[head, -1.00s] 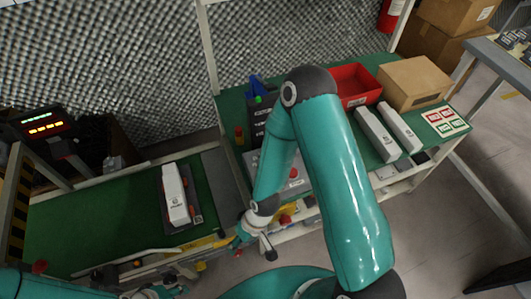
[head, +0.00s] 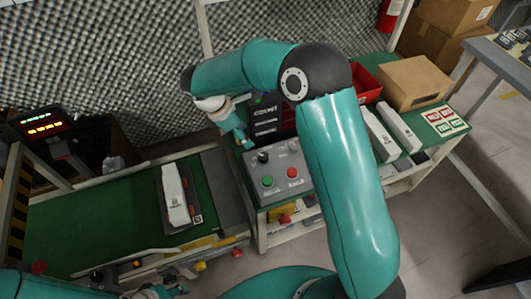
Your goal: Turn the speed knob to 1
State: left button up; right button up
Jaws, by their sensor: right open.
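The grey control box (head: 279,186) stands on the green bench in the middle of the head view. A black knob (head: 262,157) is at its upper left; I take it for the speed knob, but its label and setting are too small to read. A green button (head: 267,181) and a red button (head: 292,172) sit lower on the panel. My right gripper (head: 246,143) is open, just above and left of the black knob, apparently apart from it. My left gripper (head: 168,291) shows only partly at the bottom edge, and its jaws are unclear.
A dark sign (head: 266,113) stands behind the box, partly hidden by my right arm. A red bin (head: 368,83), a cardboard box (head: 413,82) and white cartons (head: 400,128) are to the right. Another white carton (head: 175,194) lies on the green conveyor (head: 100,221) at left.

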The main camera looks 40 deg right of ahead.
aim_at(262, 157)
jog(key=x, duration=1.4)
jog(key=shift+d+f+p, duration=0.1)
jog(key=shift+f+p, duration=0.3)
jog(key=c, duration=1.1)
jog(key=shift+s+d, duration=0.15)
jog(key=shift+d, duration=0.3)
grip_shut()
jog(key=shift+a, duration=0.4)
jog(key=shift+a+f, duration=0.15)
jog(key=shift+a, duration=0.05)
